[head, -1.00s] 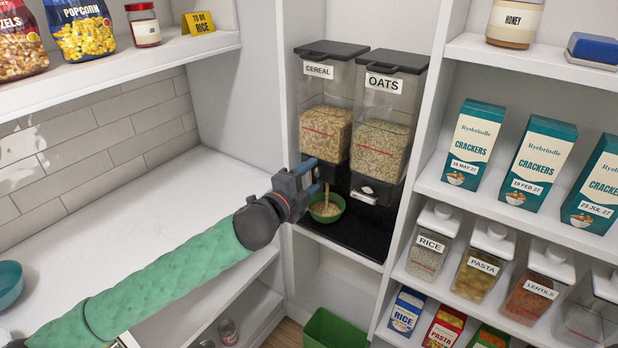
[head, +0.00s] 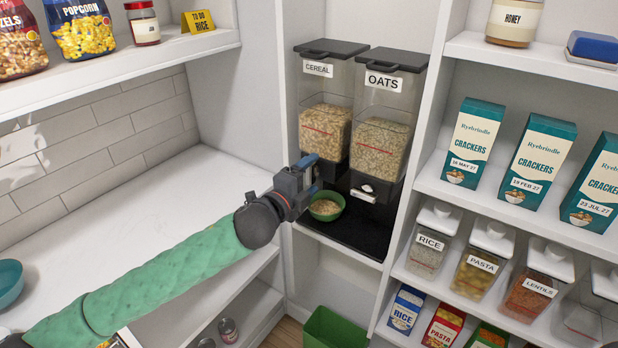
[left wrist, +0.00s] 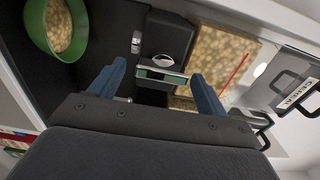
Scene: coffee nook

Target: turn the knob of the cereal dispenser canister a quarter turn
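The cereal dispenser canister (head: 325,128), labelled CEREAL, stands left of the oats canister (head: 383,135), partly full of flakes. My left gripper (head: 314,174) is at the front of its base and hides its knob in the head view. In the left wrist view, my gripper's two blue fingers (left wrist: 160,80) are apart, on either side of the bar-shaped knob (left wrist: 161,74), with small gaps seeming to show at its ends. A green bowl (head: 327,207) holding cereal sits below the outlet; it also shows in the left wrist view (left wrist: 38,28). My right gripper is not in view.
A black mat (head: 345,236) lies under the dispensers. A white upright panel (head: 411,150) and shelves with cracker boxes (head: 538,160) stand to the right. A white counter (head: 140,215) to the left has much free room. A green bin (head: 333,330) is below.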

